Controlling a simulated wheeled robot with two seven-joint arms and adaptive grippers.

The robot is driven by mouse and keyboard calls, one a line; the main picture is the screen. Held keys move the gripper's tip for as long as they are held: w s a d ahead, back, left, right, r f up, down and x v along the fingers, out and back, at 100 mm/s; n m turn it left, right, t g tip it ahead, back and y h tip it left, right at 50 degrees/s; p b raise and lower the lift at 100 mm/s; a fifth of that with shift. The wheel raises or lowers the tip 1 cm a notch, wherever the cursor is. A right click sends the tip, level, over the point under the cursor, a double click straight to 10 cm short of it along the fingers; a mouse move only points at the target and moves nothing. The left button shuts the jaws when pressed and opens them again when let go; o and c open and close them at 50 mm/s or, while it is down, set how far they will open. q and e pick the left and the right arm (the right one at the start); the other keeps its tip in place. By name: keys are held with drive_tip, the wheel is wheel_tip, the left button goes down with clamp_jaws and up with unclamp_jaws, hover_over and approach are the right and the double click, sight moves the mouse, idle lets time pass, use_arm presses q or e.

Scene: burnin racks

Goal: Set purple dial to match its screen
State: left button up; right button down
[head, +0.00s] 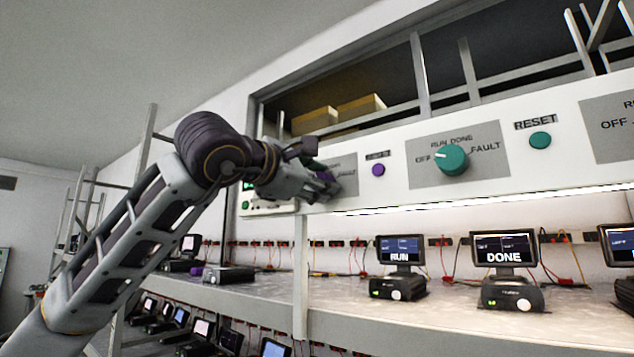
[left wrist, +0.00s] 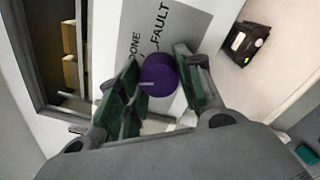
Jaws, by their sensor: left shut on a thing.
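My left gripper (head: 322,186) is at the wall panel, its fingers around the purple dial. In the left wrist view the purple dial (left wrist: 158,72) sits between the two fingers (left wrist: 160,88), and I take the gripper as shut on it. A white pointer mark shows on the dial's left side. The labels DONE and FAULT show on the grey plate (left wrist: 180,22); other labels are hidden. In the head view my gripper mostly hides the dial. A screen (head: 400,250) on the shelf reads RUN; I cannot tell for certain that it belongs to the purple dial. My right gripper is not in view.
A purple button (head: 378,170) is right of my gripper. Further right are a teal dial (head: 451,160) and a teal RESET button (head: 540,140). A second screen (head: 503,249) reads DONE. The shelf (head: 440,318) below holds several devices; cables hang behind.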

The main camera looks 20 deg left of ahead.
use_arm(q)
drive_tip(key=o, duration=1)
drive_tip(key=shift+o, duration=0.2)
drive_tip(key=v, duration=1.2)
drive_tip(key=shift+f, duration=0.1)
